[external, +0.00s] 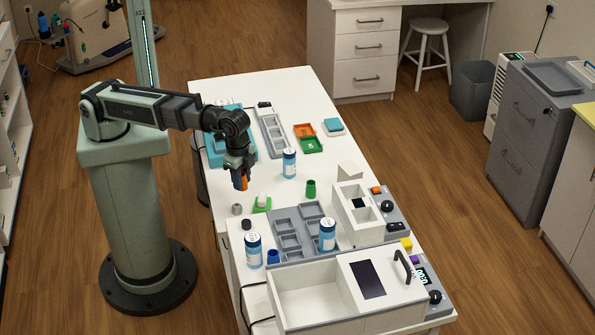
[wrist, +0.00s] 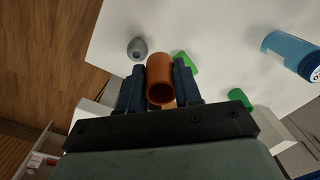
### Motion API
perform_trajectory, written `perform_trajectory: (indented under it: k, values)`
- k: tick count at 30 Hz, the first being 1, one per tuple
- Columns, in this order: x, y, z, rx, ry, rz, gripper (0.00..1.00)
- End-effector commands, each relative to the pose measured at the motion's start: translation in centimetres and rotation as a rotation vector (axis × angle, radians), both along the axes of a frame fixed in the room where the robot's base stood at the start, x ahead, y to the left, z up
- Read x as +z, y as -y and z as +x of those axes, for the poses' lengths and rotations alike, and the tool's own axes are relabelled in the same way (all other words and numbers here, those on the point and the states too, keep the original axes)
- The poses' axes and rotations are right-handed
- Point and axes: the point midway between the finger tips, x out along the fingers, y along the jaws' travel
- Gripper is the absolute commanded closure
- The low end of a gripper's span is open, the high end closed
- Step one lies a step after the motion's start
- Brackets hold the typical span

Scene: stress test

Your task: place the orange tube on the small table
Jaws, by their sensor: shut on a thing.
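My gripper (external: 240,180) is shut on the orange tube (external: 244,183) and holds it above the left edge of the white table (external: 325,165), pointing down. In the wrist view the orange tube (wrist: 160,78) sits between the two dark fingers (wrist: 159,88), with its round open end facing the camera. The table's white top (wrist: 215,25) lies beyond it. I cannot tell for sure whether this is the small table the task names.
A green piece with a white top (external: 262,204), a grey knob-like piece (external: 237,209) and a green cup (external: 311,188) stand near my gripper.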

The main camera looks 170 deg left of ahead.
Motion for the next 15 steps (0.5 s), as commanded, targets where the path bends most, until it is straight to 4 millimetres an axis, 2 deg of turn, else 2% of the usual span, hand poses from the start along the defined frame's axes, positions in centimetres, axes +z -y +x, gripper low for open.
perform_trajectory:
  k: [6,15]
  values:
    - [-0.5,5.1,4.2,-0.106,-0.001,-0.001,1.0]
    - [-1.1,12.4,8.9,-0.247,-0.001,0.0,1.0]
